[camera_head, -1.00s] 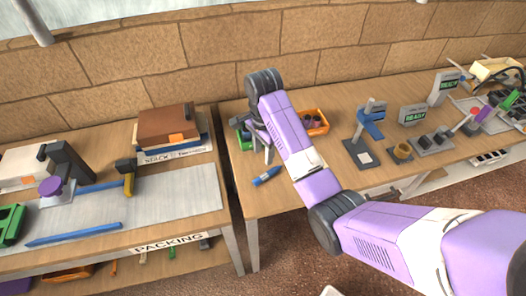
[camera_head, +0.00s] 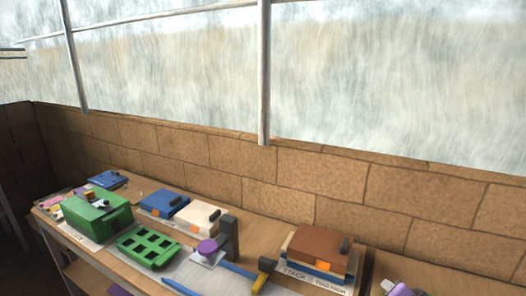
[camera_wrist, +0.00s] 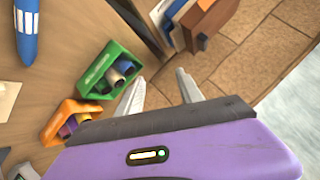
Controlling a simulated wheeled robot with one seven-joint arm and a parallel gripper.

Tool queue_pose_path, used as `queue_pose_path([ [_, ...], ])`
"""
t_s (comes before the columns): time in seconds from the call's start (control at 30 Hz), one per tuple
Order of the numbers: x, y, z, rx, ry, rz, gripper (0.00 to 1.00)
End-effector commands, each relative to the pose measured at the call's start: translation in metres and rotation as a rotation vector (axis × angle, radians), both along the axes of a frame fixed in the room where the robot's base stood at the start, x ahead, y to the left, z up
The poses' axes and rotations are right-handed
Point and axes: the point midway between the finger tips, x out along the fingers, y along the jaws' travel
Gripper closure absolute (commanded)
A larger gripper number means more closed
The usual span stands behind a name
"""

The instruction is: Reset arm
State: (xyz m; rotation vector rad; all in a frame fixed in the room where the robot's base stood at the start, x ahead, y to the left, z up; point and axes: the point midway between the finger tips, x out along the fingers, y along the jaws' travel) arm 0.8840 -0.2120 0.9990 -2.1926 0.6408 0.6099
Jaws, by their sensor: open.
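My gripper (camera_wrist: 158,92) shows in the wrist view with its two pale fingers spread apart and nothing between them. Its purple body fills the lower part of that view. The fingers stand above the table edge, close to a green bin (camera_wrist: 110,70) with dark rolled plugs and an orange bin (camera_wrist: 70,122) with coloured plugs, both to the left of the fingers. A blue and white pen-like tool (camera_wrist: 26,32) lies at the upper left. In the head view only a purple bit of my arm (camera_head: 400,289) shows at the lower right edge; the gripper is out of that view.
In the head view a bench along the brick wall (camera_head: 280,208) holds a green box (camera_head: 97,217), a green slotted tray (camera_head: 148,248), a blue box (camera_head: 163,203), a white box (camera_head: 197,219) and a brown box (camera_head: 318,252) on a stack. A gap separates this bench from the table at right.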

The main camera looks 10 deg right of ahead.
Motion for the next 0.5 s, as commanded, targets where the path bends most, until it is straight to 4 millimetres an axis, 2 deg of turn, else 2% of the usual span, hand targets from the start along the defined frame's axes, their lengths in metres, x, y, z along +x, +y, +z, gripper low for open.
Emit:
queue_pose_path([
  [0.03,-0.011,0.015,-0.007,-0.054,-0.043,0.040,0.57],
  [0.17,-0.039,0.046,-0.006,-0.203,-0.153,0.122,0.57],
  [0.27,-0.066,0.069,-0.003,-0.308,-0.220,0.169,0.57],
  [0.5,-0.147,0.118,0.010,-0.528,-0.338,0.255,0.57],
])
